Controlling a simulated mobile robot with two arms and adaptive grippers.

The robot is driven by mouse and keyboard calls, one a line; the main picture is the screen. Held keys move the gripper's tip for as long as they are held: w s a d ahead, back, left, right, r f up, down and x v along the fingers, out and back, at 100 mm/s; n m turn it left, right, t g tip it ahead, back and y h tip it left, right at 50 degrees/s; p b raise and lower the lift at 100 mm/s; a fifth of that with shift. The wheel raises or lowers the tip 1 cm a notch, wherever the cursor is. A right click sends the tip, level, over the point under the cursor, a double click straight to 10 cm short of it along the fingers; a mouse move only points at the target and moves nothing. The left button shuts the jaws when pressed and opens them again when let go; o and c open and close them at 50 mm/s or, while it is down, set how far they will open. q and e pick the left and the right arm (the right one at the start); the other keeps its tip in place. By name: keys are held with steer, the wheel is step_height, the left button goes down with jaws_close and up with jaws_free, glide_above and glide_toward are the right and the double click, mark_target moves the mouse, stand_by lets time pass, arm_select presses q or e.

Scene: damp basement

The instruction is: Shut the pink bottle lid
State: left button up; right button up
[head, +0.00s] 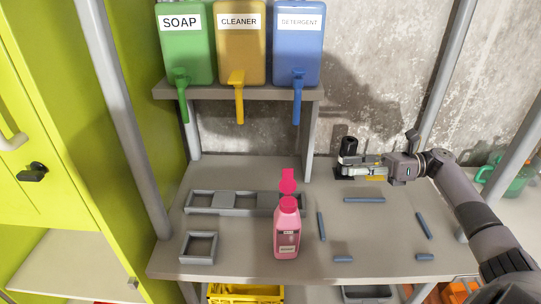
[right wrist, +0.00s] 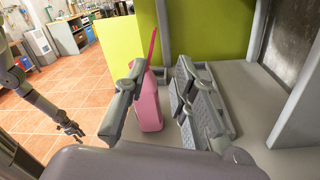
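The pink bottle (head: 287,238) stands upright on the grey workbench. Its lid (head: 288,181) is open and stands up above the neck. My right gripper (head: 348,162) is to the right of the bottle and farther back, apart from it. In the right wrist view the right gripper (right wrist: 160,82) is open with nothing held. The bottle (right wrist: 151,108) and the raised lid (right wrist: 153,47) show beyond its fingers. My left gripper (right wrist: 74,130) shows small at the left of the right wrist view, away from the bottle; its opening is unclear. It is outside the head view.
A grey divided tray (head: 230,212) lies left of the bottle, with a square grey frame (head: 198,260) in front. Several blue-grey bars (head: 363,199) lie to the right. A shelf (head: 222,92) with soap, cleaner and detergent dispensers is above the back. Metal posts flank the bench.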

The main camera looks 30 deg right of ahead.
steer(key=p, duration=0.2)
glide_toward(288, 170)
steer(key=p+x, duration=0.2)
steer(key=x, duration=0.7)
steer(key=shift+w+a, duration=0.15)
steer(key=shift+w, duration=0.1)
steer(key=shift+w+a+f, duration=0.1)
steer(key=shift+a, duration=0.2)
arm_select(q)
steer(key=shift+s+a+r, duration=0.1)
steer(key=shift+s+r, duration=0.55)
steer(key=shift+r, duration=0.35)
steer(key=shift+s+r, duration=0.65)
steer(key=shift+r, duration=0.35)
arm_select(e)
jaws_close()
